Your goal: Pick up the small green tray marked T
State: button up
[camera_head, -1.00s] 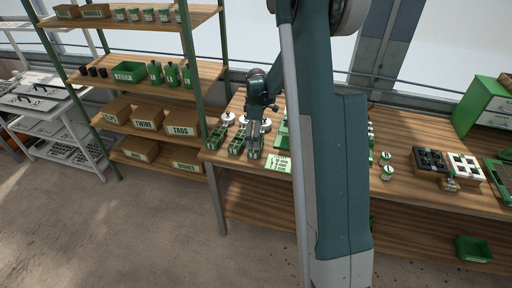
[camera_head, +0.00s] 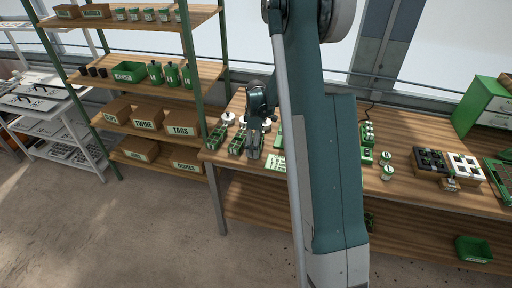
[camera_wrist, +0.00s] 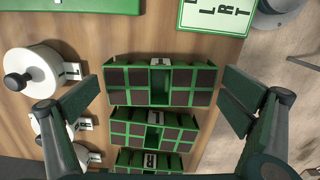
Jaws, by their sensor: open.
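Small green trays with dark square cells stand in a row in the wrist view. The top tray (camera_wrist: 190,98) lies between my spread fingers; its label is seen too steeply to read surely. The middle tray (camera_wrist: 180,134) has a label I cannot read surely, and the bottom tray (camera_wrist: 172,160) looks marked R. My gripper (camera_wrist: 162,103) is open and empty, a finger beyond each end of the top tray, with gaps. In the head view my gripper (camera_head: 255,146) is over the right end of the row, hiding much of that tray; the left tray (camera_head: 215,138) shows.
White knobbed reels (camera_wrist: 35,72) with tags stand left of the trays in the wrist view. A card with letters (camera_wrist: 217,14) lies at upper right, and a green slab (camera_wrist: 70,5) at upper left. A shelf (camera_head: 150,92) stands left of the bench (camera_head: 405,150).

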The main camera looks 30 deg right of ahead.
dwell(0.5)
jog(key=c, duration=1)
jog(key=shift+o, duration=0.2)
jog(key=shift+r, duration=0.1)
notch_tip(320, 180, up, 10)
dwell(0.4)
